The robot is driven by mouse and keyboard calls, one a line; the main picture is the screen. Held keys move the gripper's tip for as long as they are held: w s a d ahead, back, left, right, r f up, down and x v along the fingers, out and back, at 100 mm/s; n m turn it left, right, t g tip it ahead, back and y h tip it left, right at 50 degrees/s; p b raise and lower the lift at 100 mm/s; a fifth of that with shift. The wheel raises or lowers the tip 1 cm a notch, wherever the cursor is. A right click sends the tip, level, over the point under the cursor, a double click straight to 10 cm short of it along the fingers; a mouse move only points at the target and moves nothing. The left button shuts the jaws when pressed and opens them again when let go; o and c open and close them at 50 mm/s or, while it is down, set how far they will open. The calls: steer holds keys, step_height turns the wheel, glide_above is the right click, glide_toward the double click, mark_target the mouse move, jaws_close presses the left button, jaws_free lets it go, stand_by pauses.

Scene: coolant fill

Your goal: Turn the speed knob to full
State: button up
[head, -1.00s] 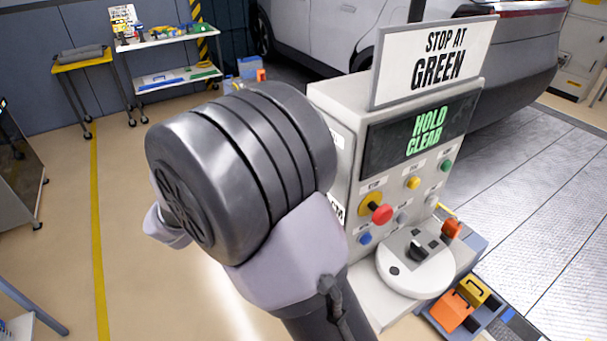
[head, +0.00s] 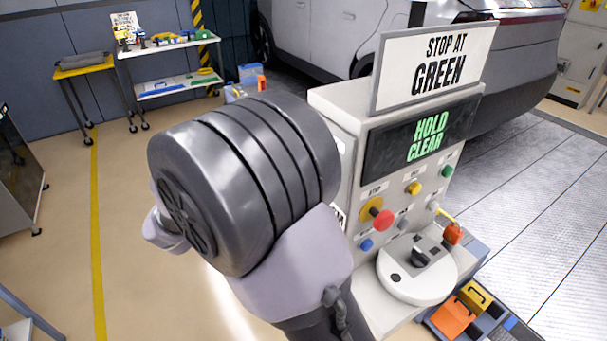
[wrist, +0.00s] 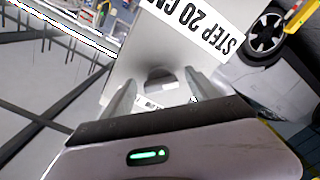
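A black knob (head: 419,256) sits on a round white plate (head: 415,283) at the front of the control console; I take it to be the speed knob. A small dark spot shows on the same plate, left of the knob. My gripper (wrist: 158,82) shows in the wrist view with its two grey fingers apart and nothing clearly held between them. It faces a pale surface with a "STEP 20 CM" label (wrist: 205,28). In the head view my own arm hides the fingers. The knob is not recognisable in the wrist view.
The console carries a "STOP AT GREEN" sign (head: 436,62), a screen reading "HOLD CLEAR" (head: 421,137), a red mushroom button (head: 383,220) and several coloured buttons. A tray with orange and yellow blocks (head: 453,314) lies at its lower right. A car (head: 330,35) stands behind. Floor at left is open.

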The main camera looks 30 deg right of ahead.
steer(key=a+p, duration=0.5)
steer(key=a, duration=1.2)
steer(key=shift+s+a, duration=0.25)
steer(key=shift+s, duration=0.05)
